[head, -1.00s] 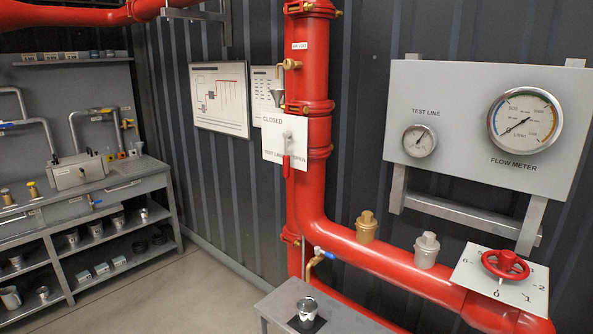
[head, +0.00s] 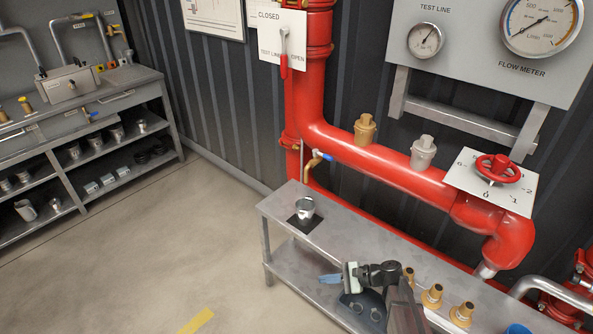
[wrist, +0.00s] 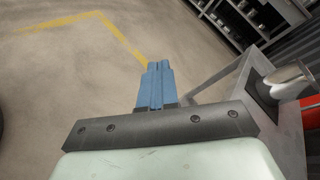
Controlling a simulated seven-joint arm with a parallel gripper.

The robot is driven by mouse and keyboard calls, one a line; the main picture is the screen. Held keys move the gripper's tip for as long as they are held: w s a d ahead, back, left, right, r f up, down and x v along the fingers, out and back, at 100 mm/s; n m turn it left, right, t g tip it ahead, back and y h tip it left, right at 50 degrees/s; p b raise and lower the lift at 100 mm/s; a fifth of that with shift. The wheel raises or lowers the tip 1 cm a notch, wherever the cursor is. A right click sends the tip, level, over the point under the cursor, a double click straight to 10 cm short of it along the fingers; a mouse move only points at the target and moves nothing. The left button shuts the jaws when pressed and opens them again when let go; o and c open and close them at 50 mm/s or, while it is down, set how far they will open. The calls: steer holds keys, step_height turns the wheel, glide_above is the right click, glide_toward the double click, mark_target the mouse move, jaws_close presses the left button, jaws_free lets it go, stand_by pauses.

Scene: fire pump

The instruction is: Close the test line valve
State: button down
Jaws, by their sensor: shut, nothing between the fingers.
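The test line valve (head: 284,52) is a lever with a red grip on a white plate (head: 268,42) marked CLOSED, TEST LINE and OPEN, fixed at the red vertical pipe. Its lever hangs straight down, with the grip just below the plate. CLOSED is at the plate's upper left and OPEN at its lower right. My gripper (head: 328,279) is low, in front of the metal bench, well below the valve and apart from it. Its blue fingers (wrist: 155,85) are shut with nothing between them. The wrist view does not show the valve.
The metal bench (head: 375,233) holds a metal cup (head: 305,208) and several brass fittings. A red handwheel (head: 497,168) sits on a numbered plate along the red horizontal pipe. A small blue-handled tap (head: 322,155) is below the valve. The floor (head: 190,240) to the left is clear.

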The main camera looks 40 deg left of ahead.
mark_target(287, 68)
steer(key=w+a+r+n+y, duration=0.1)
steer(key=w+a+r+n, duration=0.1)
steer(key=w+a+r, duration=0.5)
steer(key=w+a+r+n+t, duration=0.1)
steer(key=w+a+r+n, duration=0.15)
steer(key=r, duration=0.95)
steer(key=w+a+r+n+y, duration=0.1)
steer(key=w+a+r+n, duration=0.1)
steer(key=w+a+r, duration=0.5)
steer(key=w+r+t+y, duration=0.1)
steer(key=w+r+y, duration=0.1)
steer(key=r, duration=1.2)
steer(key=w+r+t+y, duration=0.1)
steer(key=w+r, duration=0.3)
steer(key=r, duration=1)
steer(key=shift+w+a+r+t+y, duration=0.35)
steer(key=shift+r+t+y, duration=0.05)
steer(key=shift+t, duration=0.1)
steer(key=shift+a, duration=0.15)
steer(key=s+a, duration=0.1)
steer(key=a, duration=0.3)
steer(key=s+a, duration=0.1)
steer(key=a, duration=0.8)
steer(key=shift+s+a, duration=0.25)
steer(key=shift+s, duration=0.15)
